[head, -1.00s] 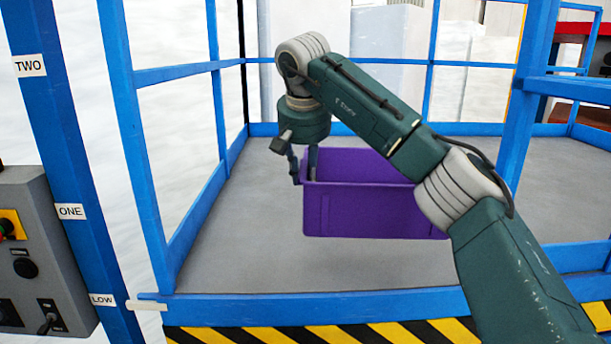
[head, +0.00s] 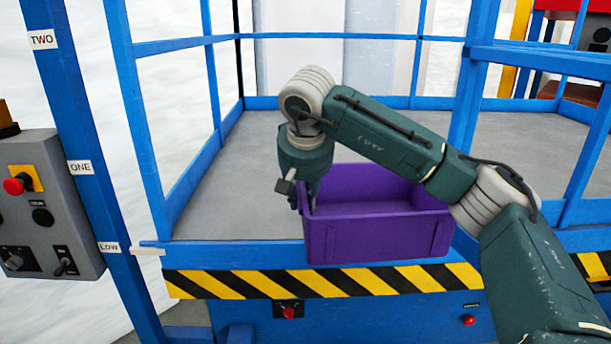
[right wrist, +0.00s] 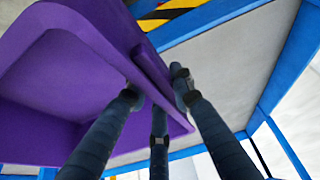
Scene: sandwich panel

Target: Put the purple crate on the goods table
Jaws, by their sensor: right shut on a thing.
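The purple crate (head: 378,238) hangs upright from my right gripper (head: 307,203), in front of the lift platform's front edge in the head view. It looks empty where its inside shows. My right gripper is shut on the rim of the crate's left wall. In the right wrist view the fingers (right wrist: 158,90) straddle the purple rim, and the crate (right wrist: 45,125) fills the left side. My forearm hides the crate's upper right corner. My left gripper is in neither view. I cannot pick out a goods table for certain.
The lift platform (head: 245,185) has a bare grey floor, blue rails (head: 175,45) and a striped front edge (head: 222,285). A grey control box (head: 45,200) with a red button stands at the left. A red-topped structure (head: 590,35) stands behind at the right.

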